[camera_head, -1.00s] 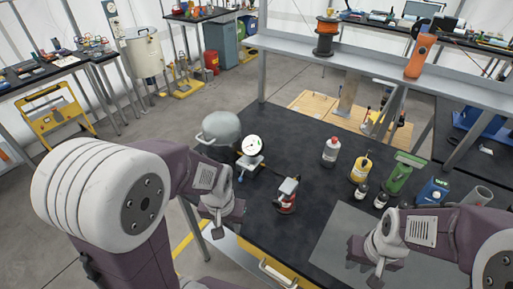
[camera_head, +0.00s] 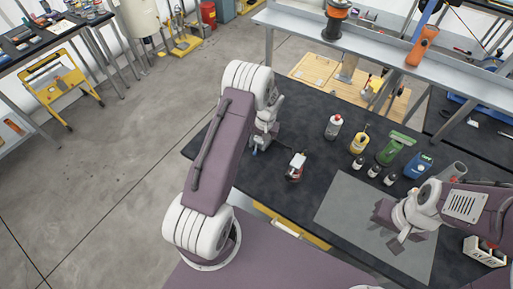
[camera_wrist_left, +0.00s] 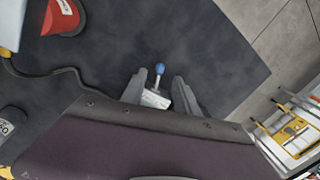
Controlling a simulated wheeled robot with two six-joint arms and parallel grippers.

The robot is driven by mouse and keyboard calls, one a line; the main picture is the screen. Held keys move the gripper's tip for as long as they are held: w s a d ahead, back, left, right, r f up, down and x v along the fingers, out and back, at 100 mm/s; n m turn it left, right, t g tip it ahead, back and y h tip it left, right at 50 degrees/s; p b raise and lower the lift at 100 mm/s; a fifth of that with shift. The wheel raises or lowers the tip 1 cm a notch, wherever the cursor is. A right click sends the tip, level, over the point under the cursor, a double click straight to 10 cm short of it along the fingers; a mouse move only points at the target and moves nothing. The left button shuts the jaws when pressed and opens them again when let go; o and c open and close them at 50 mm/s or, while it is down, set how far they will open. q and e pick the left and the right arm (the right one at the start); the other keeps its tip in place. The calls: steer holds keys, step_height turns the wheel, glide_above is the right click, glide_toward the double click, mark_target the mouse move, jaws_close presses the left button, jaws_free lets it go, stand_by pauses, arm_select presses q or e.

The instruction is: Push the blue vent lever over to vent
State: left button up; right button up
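The blue-knobbed vent lever (camera_wrist_left: 160,69) stands up from a small pale block (camera_wrist_left: 155,98) on the dark bench in the left wrist view. My left gripper (camera_wrist_left: 158,86) is open, with its two grey fingers on either side of the lever and block in that view. Contact with the lever cannot be made out. In the head view my left gripper (camera_head: 262,142) is at the bench's far left part, and my arm hides most of the lever's surroundings, including the gauge and rounded grey vessel. My right gripper (camera_head: 391,227) appears open and empty over the grey mat.
A grey mat (camera_head: 350,205) lies at the front. A raised shelf (camera_head: 385,56) spans the back.

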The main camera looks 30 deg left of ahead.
mark_target(255, 152)
arm_select(q)
steer(key=f, duration=0.2)
steer(key=a+f+p, duration=0.1)
steer(key=f, duration=0.1)
steer(key=shift+s+f, duration=0.1)
steer(key=shift+f, duration=0.7)
jaws_close()
steer(key=b, duration=0.1)
steer(key=f+n+b, duration=0.1)
steer(key=shift+w+d+n+b, duration=0.25)
steer(key=shift+w+n+b, duration=0.05)
steer(key=shift+b, duration=0.05)
steer(key=shift+d+r+n+b, duration=0.15)
steer(key=shift+r+n+b, duration=0.1)
steer(key=shift+n+b, duration=0.05)
steer(key=shift+r, duration=0.25)
jaws_free()
steer(key=shift+d, duration=0.1)
